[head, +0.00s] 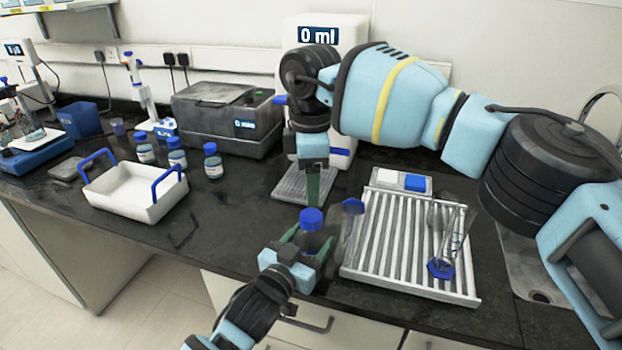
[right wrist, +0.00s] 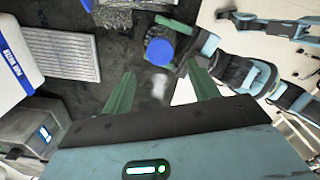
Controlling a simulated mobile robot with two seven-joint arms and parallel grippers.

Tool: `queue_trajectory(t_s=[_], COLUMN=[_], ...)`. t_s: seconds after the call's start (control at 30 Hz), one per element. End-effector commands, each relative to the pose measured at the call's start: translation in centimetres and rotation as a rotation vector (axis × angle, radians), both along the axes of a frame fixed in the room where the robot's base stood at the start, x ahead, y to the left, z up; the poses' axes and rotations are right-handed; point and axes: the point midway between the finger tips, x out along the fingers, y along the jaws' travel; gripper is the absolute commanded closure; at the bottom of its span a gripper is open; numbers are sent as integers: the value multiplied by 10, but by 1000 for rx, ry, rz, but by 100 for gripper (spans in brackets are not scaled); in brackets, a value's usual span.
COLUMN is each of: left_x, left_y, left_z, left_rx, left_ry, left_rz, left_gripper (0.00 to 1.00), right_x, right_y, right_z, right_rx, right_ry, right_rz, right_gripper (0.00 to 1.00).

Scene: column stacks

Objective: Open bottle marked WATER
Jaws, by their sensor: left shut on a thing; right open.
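A bottle with a blue cap (head: 311,219) is held upright near the front edge of the bench; its label cannot be read. My left gripper (head: 310,245) is shut around its body from the front. The blue cap also shows in the right wrist view (right wrist: 160,51), beyond my fingertips. My right gripper (head: 315,188) is open and empty, pointing down just above and behind the cap, apart from it. Its two green fingers frame empty space in the right wrist view (right wrist: 160,82). Several more blue-capped bottles (head: 212,162) stand at the left with unreadable labels.
A white tray with blue handles (head: 118,204) stands at the left. A ribbed draining rack (head: 385,262) with clear glassware (head: 455,235) lies close to the right. A grey lidded bath (head: 205,130) and a "0 ml" dispenser (head: 298,30) stand behind. Bench between tray and held bottle is mostly clear.

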Motion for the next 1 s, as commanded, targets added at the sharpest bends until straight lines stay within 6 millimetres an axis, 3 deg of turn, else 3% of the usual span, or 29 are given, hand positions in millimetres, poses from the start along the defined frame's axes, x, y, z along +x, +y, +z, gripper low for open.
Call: queue_trajectory(t_s=[0.17, 0.63, 1.0], left_x=[0, 0, 0], left_y=[0, 0, 0], left_z=[0, 0, 0], left_rx=[0, 0, 0], left_ry=[1, 1, 1], left_rz=[0, 0, 0], left_gripper=[100, 100, 100], right_x=[0, 0, 0], right_y=[0, 0, 0], right_z=[-9, -70, -80], right_rx=[0, 0, 0], right_ry=[1, 1, 0], right_rz=[2, 2, 2], right_gripper=[40, 40, 40])
